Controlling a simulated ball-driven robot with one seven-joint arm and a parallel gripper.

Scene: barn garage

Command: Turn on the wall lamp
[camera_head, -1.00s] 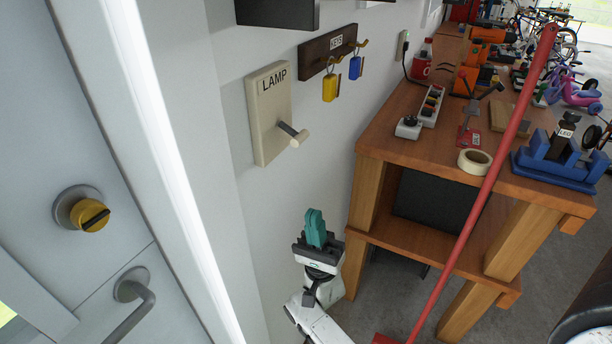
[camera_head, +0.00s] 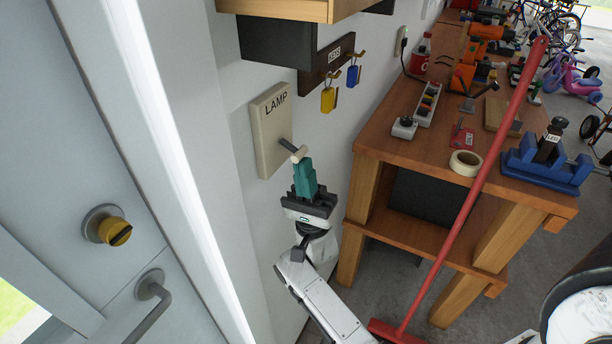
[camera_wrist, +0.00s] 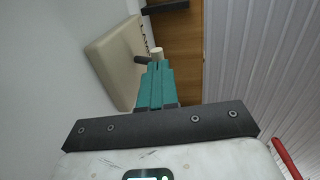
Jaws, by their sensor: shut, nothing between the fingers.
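The wall lamp switch is a cream plate (camera_head: 268,132) marked LAMP on the white wall. Its lever (camera_head: 293,150) has a dark stem and a pale knob that sticks out and slants down to the right. My gripper (camera_head: 303,164), with teal fingers, is shut and empty just below the knob. In the wrist view the fingers (camera_wrist: 157,66) point at the lever knob (camera_wrist: 156,53), with the plate (camera_wrist: 116,60) to the left. The fingertips are very close to the knob; I cannot tell whether they touch.
A key rack (camera_head: 327,65) with yellow and blue keys hangs right of the switch, under a wooden shelf (camera_head: 290,8). A wooden workbench (camera_head: 400,140) stands at right, with a red-handled broom (camera_head: 470,190) leaning against it. A door (camera_head: 90,180) is at left.

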